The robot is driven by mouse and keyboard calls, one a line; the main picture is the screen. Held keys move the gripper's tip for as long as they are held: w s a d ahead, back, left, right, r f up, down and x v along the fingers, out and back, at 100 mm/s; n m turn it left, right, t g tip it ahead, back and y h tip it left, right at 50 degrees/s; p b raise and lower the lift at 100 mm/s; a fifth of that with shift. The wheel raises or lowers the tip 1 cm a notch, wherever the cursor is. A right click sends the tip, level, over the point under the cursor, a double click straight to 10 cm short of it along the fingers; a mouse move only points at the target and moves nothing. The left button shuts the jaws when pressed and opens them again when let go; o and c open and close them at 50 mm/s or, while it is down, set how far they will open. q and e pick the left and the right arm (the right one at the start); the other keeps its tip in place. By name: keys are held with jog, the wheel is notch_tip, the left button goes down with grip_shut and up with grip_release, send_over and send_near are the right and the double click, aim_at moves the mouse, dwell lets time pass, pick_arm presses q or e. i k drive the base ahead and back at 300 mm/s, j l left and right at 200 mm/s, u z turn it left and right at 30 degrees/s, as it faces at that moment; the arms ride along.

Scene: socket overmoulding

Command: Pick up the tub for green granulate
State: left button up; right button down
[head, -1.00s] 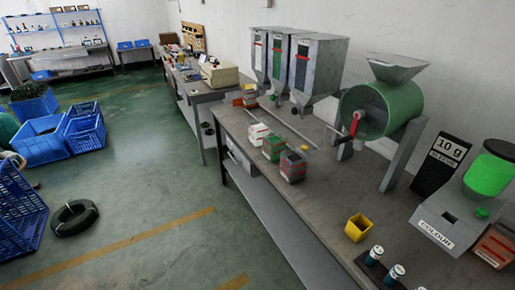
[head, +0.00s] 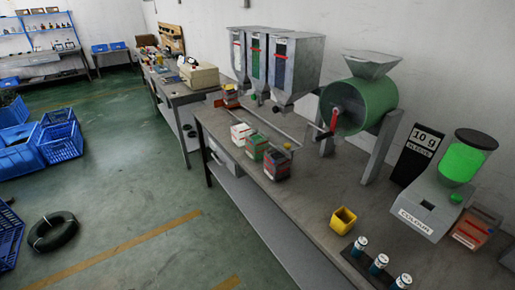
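The tub for green granulate (head: 256,146) stands on the workbench, the middle one of three tubs in a row. It is a small box with green on its side and red and white parts. A whitish tub (head: 242,133) stands just behind it to the left. A dark-topped tub with red and green sides (head: 277,165) stands just in front of it to the right. Neither of my grippers is in view.
Three hoppers (head: 275,62) stand behind the tubs, and a green drum mixer (head: 362,105) is to the right. A yellow cup (head: 343,219), small vials (head: 379,262) and a colour dispenser (head: 440,195) are nearer. The green floor (head: 150,190) left of the bench is largely clear.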

aim_at(257, 145)
jog(key=z, duration=3.05)
jog(key=u, duration=3.05)
jog(key=i+j+z, duration=0.1)
jog(key=i+j, duration=0.55)
jog(key=j, duration=0.1)
